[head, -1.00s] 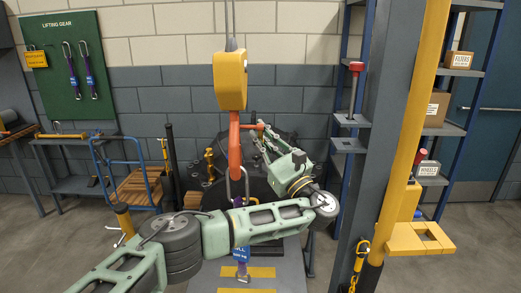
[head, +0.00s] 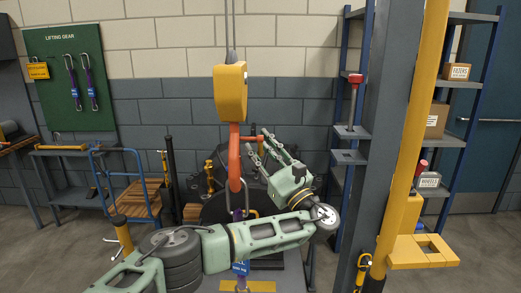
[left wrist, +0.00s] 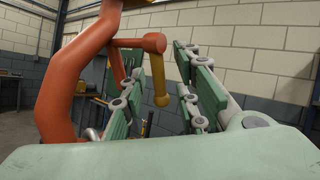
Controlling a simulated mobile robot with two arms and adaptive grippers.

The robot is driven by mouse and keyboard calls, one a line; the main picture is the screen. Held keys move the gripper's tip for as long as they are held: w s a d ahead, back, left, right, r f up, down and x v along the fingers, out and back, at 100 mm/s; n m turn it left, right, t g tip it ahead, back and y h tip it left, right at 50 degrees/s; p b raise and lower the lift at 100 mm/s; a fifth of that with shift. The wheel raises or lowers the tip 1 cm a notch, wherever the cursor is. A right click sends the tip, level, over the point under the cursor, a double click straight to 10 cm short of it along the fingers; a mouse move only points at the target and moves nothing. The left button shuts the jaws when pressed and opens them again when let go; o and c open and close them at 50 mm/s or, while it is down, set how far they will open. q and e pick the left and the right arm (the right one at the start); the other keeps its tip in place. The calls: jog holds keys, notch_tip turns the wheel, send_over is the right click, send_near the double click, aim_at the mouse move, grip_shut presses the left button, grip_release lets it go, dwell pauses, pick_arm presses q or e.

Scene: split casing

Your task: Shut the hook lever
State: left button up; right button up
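The orange-red hook (head: 235,165) hangs from a yellow block (head: 230,92) in the middle of the head view. In the left wrist view the hook (left wrist: 62,95) fills the left side. The hook lever (left wrist: 158,75) is an orange bar with a yellow downward end, sticking out right of the hook's shank. My left gripper (head: 267,149) is just right of the hook, its fingers spread. In the left wrist view the lever's yellow end appears between the two fingers, with gaps on both sides; contact is not visible. My right gripper is not in view.
A purple sling (head: 238,214) with a metal loop is at the hook's bottom. Dark round machinery (head: 215,208) stands behind. A grey column with a yellow post (head: 412,130) rises at right. A blue trolley (head: 130,190) stands at left.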

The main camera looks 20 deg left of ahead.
pick_arm(q)
jog(key=v, duration=1.2)
